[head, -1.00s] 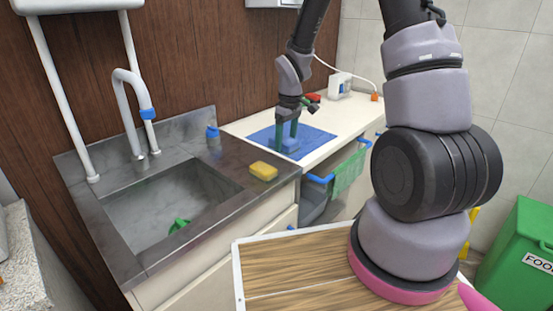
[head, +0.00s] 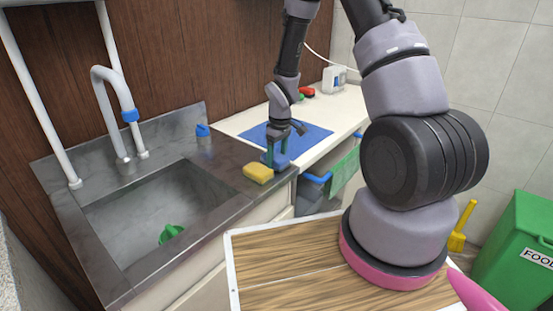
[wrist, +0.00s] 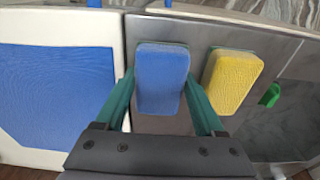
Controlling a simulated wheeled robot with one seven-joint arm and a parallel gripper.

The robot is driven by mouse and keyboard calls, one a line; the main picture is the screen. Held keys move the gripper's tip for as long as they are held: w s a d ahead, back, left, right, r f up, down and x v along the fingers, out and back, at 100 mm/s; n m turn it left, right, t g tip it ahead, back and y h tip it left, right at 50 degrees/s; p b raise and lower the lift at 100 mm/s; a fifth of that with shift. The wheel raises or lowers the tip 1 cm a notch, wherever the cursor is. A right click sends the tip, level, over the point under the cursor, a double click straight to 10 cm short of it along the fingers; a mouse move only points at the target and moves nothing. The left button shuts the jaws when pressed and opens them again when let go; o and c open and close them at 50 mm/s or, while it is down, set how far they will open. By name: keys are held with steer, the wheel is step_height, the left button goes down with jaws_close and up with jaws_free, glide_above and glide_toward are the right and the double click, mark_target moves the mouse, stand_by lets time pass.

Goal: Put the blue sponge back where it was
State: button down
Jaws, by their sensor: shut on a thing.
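The blue sponge (wrist: 161,76) is between the green fingers of my gripper (wrist: 163,100) in the wrist view, and the fingers are shut on it. In the head view my gripper (head: 276,158) holds the blue sponge (head: 275,161) at the right end of the dark sink counter, close beside the yellow sponge. I cannot tell whether the blue sponge touches the counter. The yellow sponge (head: 258,174) lies on the counter; it also shows right of the blue sponge in the wrist view (wrist: 232,78).
The sink basin (head: 150,215) holds a green item (head: 171,233). A blue mat (head: 312,138) lies on the white counter (head: 232,125). A blue-capped item (head: 202,130) stands by the tap (head: 122,110). A green cloth (head: 344,172) hangs from a blue rail.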

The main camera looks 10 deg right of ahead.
steer(key=shift+f, duration=0.2)
jaws_free()
steer(key=shift+f, duration=0.1)
step_height(320, 180, up, 12)
steer(key=r, duration=0.1)
step_height(320, 180, up, 17)
steer(key=m+t, duration=0.3)
steer(key=m, duration=0.2)
glide_above(279, 158)
steer(key=s+d, duration=0.4)
steer(key=s, duration=0.2)
steer(key=s+r+m+t+y, duration=0.1)
steer(key=s+r+m+t, duration=0.2)
steer(key=s+r+m, duration=0.3)
steer(key=s+r, duration=0.5)
steer(key=s, duration=0.3)
steer(key=shift+s+d+r, duration=0.3)
steer(key=shift+s+d, duration=0.05)
steer(key=shift+d, duration=0.05)
